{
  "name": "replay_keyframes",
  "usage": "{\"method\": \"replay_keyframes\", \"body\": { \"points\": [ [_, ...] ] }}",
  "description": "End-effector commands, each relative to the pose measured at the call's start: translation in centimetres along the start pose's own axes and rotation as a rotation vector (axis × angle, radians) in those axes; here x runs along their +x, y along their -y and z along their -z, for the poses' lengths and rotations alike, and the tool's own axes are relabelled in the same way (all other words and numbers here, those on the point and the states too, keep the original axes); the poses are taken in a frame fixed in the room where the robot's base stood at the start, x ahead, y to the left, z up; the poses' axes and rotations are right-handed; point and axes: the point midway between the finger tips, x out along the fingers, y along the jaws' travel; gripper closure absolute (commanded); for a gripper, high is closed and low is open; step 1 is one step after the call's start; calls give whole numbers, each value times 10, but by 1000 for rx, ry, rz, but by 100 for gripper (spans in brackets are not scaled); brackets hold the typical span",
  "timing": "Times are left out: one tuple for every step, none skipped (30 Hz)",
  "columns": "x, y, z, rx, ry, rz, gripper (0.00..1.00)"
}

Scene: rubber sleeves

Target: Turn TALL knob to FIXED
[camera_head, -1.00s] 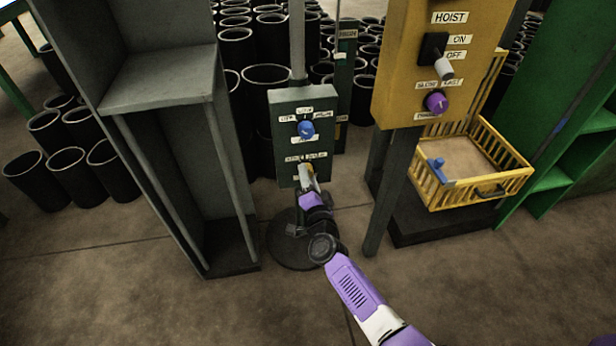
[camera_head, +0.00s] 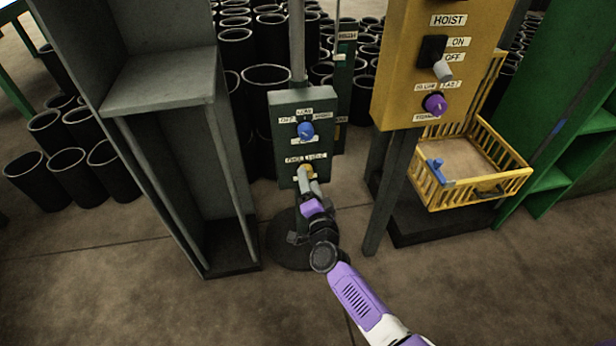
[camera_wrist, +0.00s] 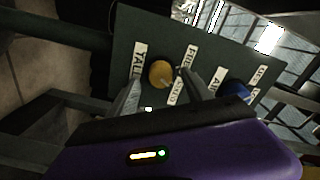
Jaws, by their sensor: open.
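The yellow-orange knob (camera_wrist: 161,73) sits on the dark green control panel (camera_wrist: 125,45) beside the TALL label (camera_wrist: 138,62). A FREE label (camera_wrist: 191,55) and a partly hidden label (camera_wrist: 180,91) lie on its other side. In the head view the knob (camera_head: 306,171) is low on the panel (camera_head: 289,105). My gripper (camera_wrist: 159,80) is open, its two fingers apart with the knob between their tips. I cannot tell whether they touch it. The knob's pointer direction is unclear. In the head view my gripper (camera_head: 310,186) is just below the knob.
A blue knob (camera_head: 306,130) is higher on the same panel. A yellow hoist panel (camera_head: 401,75) with a lever and purple knob (camera_head: 434,104) stands right. A grey shelf (camera_head: 160,80) stands left. Black sleeves (camera_head: 268,76) fill the back. A yellow crate (camera_head: 512,185) is right.

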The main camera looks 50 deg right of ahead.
Motion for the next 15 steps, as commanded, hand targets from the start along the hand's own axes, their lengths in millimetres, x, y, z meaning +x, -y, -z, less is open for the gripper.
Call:
{"method": "replay_keyframes", "body": {
  "points": [
    [-10, 2, 1, -1, 4, -1, 42],
    [-15, 2, 1, -1, 4, -2, 42],
    [-22, 2, 1, 0, 3, -2, 42],
    [-27, 2, 0, 0, 4, -2, 42],
    [-32, 2, 0, 0, 4, -2, 42],
    [-38, 2, 0, 0, 3, -1, 42],
    [-42, 1, 0, 0, 3, -1, 42],
    [-45, 1, 0, 0, 3, -2, 42],
    [-49, 1, 0, 0, 3, -1, 42],
    [-52, 1, 0, 0, 3, -1, 42],
    [-54, 1, 0, 0, 3, -1, 42],
    [-56, 1, 0, 0, 2, -1, 42],
    [-57, 1, 0, 0, 2, 0, 42],
    [-58, 1, 0, 1, 2, 0, 42],
    [-59, 0, 0, 1, 1, 0, 42]
  ]
}}
